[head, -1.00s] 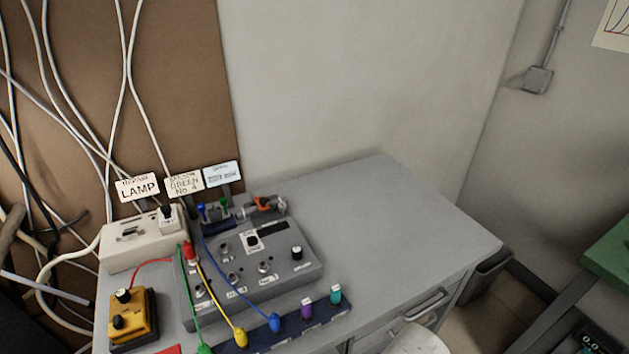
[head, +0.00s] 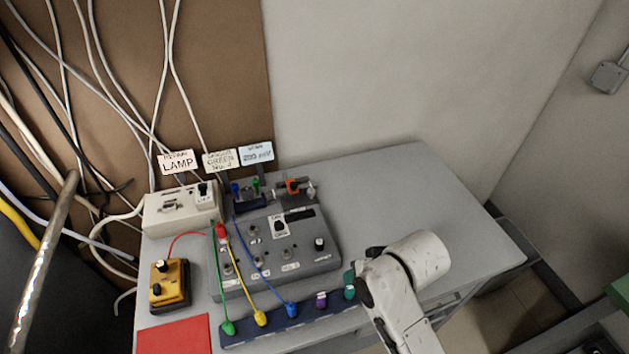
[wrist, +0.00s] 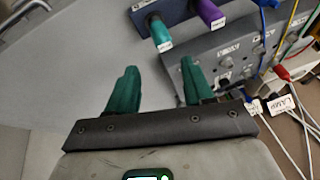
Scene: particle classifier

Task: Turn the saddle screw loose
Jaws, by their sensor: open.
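A small rail assembly with an orange saddle-like part (head: 293,186) sits behind the grey control box (head: 285,250) on the bench. I cannot make out the saddle screw itself at this size. My gripper (wrist: 158,88) shows in the wrist view with two green fingers spread apart and nothing between them. Its fingers point toward the bench beside a plug strip (wrist: 185,12), with a teal plug (wrist: 160,35) just beyond them. In the head view my arm is at the bench's front right, away from the orange part; the fingers are not clear there.
Blue, yellow and green leads run from the control box to the plug strip. A yellow box (head: 170,284), a red sheet (head: 175,336) and a white lamp box (head: 182,210) stand at left. Label cards (head: 220,160) rise behind. The bench's right side (head: 420,185) is clear.

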